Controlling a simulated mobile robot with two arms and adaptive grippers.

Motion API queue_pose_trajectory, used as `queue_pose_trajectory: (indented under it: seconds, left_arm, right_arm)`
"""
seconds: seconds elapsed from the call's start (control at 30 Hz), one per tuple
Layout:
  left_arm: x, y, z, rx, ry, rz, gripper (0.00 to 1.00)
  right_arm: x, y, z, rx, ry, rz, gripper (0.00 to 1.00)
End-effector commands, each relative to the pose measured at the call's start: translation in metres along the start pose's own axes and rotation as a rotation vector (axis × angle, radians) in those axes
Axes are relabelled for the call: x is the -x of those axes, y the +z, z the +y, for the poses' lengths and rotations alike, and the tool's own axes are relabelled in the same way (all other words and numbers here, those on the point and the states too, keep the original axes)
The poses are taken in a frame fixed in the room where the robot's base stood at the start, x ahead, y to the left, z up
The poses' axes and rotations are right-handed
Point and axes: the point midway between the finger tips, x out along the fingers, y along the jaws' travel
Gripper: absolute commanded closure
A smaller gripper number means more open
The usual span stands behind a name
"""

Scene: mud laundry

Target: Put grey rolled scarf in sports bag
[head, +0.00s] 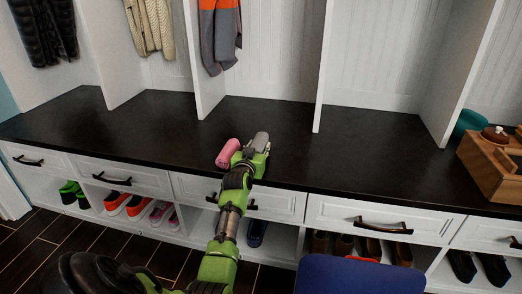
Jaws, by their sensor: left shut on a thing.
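The grey rolled scarf (262,139) is at the tip of my left gripper (256,149), over the front part of the black bench top. The green gripper is shut on it and hides its lower part. A pink roll (228,153) lies just left of the gripper, close to its fingers. I cannot make out a sports bag for sure. A dark blue shape (360,277) at the bottom edge is cut off, and I cannot tell what it is. My right gripper is not in view.
The black bench top (360,150) is mostly clear. White upright dividers (208,70) stand on it. A wooden box (490,165) and a teal round thing (470,122) are at the right. Drawers with dark handles and shoe cubbies are below; clothes hang above.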

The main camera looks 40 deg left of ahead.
Motion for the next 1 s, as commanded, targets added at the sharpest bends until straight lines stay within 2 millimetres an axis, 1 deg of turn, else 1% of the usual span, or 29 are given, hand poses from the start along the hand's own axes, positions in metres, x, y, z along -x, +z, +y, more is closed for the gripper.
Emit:
queue_pose_trajectory:
  seconds: [0.03, 0.07, 0.4, 0.5, 0.53, 0.6, 0.9, 1.0]
  left_arm:
    - [-0.0004, 0.0036, -0.0008, 0.001, -0.001, 0.004, 0.89]
    - [-0.0003, 0.0040, -0.0010, 0.001, -0.001, 0.004, 0.89]
    - [0.0002, 0.0037, -0.0016, 0.000, -0.002, 0.003, 0.89]
    - [-0.0002, 0.0067, -0.0017, 0.000, -0.002, 0.002, 0.89]
    - [-0.0002, 0.0075, -0.0016, 0.000, -0.002, 0.002, 0.63]
    - [-0.0001, 0.0069, -0.0016, 0.000, -0.002, 0.002, 0.49]
    - [-0.0001, 0.0065, -0.0016, 0.000, -0.002, 0.002, 0.49]
    - [0.0011, 0.0030, -0.0014, 0.000, -0.002, 0.002, 0.49]
  right_arm:
    - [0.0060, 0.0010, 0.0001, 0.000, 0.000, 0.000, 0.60]
    - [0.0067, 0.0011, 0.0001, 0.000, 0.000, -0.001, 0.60]
    - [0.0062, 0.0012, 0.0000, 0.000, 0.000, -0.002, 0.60]
    - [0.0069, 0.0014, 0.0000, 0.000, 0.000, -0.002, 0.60]
    - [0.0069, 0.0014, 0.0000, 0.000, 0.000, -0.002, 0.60]
    - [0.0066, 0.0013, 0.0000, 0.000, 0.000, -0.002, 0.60]
    - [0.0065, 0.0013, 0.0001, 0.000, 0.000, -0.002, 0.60]
    - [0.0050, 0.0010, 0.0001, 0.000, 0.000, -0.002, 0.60]
